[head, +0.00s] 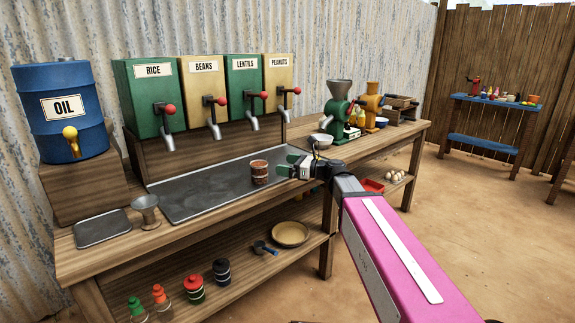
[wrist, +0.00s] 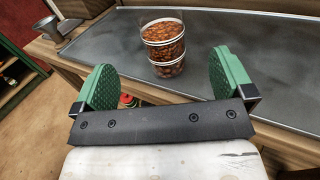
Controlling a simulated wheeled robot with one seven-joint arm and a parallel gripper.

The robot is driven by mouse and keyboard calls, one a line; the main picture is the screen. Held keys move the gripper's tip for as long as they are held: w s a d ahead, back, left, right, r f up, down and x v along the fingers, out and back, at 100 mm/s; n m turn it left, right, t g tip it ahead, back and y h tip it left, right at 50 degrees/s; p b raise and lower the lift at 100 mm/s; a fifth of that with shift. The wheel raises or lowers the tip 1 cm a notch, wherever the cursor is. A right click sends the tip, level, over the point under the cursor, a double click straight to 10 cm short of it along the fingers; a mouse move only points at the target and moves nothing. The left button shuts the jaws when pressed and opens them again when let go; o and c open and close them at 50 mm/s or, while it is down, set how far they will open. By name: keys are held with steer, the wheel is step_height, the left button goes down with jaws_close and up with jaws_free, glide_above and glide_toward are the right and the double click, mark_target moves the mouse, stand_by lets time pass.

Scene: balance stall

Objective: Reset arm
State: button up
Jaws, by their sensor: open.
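My gripper (head: 291,166) is at the end of my pink arm, over the front edge of the counter. In the wrist view its two green finger pads (wrist: 163,84) stand wide apart with nothing between them. A cup (head: 259,172) filled with brown beans stands upright on the grey metal tray (head: 190,194), just left of the gripper. In the wrist view the bean cup (wrist: 164,45) is ahead of the fingers, apart from them.
Four dispensers, such as the beans box (head: 204,95), stand behind the tray beside a blue oil drum (head: 65,115). A metal cup (head: 147,212) stands at left. Grinders (head: 337,115) and a bowl (head: 319,140) are at right. The lower shelf holds a plate (head: 290,234) and jars.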

steer(key=s+d+f+n+g+h, duration=0.1)
steer(key=s+d+f+n+h, duration=0.3)
steer(key=f, duration=0.6)
steer(key=s+d+f+n+g+h, duration=0.1)
steer(key=d+f+n+h, duration=0.4)
steer(key=f, duration=0.4)
steer(key=s+d+f+n+g+h, duration=0.1)
steer(key=s+d+f+n+h, duration=0.3)
steer(key=d, duration=0.5)
steer(key=s+d+f+n+g+h, duration=0.1)
steer(key=s+d+f+n+h, duration=0.3)
steer(key=d+f+n, duration=0.4)
steer(key=shift+s+d+f+g, duration=0.3)
steer(key=shift+s+d+f, duration=0.5)
steer(key=shift+d, duration=0.35)
